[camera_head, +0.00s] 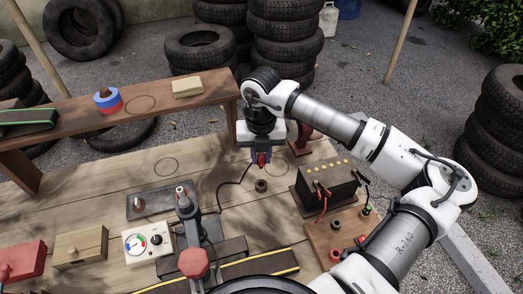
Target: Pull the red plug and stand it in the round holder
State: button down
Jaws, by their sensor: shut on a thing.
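My gripper (262,160) is above the wooden table, left of the black battery-like box. It is shut on the red plug (261,159), of which only a small red part shows between the fingers. A black cable runs from near the gripper down to the left. A small brown round holder (261,185) stands on the table just below the gripper in the picture. The plug looks apart from it, but its height above the table is hard to judge.
The black box (327,187) with yellow caps and red leads stands to the right. A brown board (338,238) with round fittings is in front of it. A gauge box (148,242) and a clamp-like tool (188,220) are left. A raised shelf (150,103) crosses behind.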

aim_at(261, 168)
jog(key=shift+f+b, duration=0.9)
jog(key=shift+f, duration=1.6)
notch_tip(261, 168, down, 4)
jog(key=b, duration=0.4)
jog(key=shift+r, duration=0.25)
jog(key=shift+f+b, duration=0.5)
jog(key=shift+b, duration=1.3)
jog(key=c, duration=0.7)
grip_release()
jog(key=shift+r, duration=0.1)
jog(key=shift+r+p, duration=1.25)
jog(key=shift+r, duration=2.2)
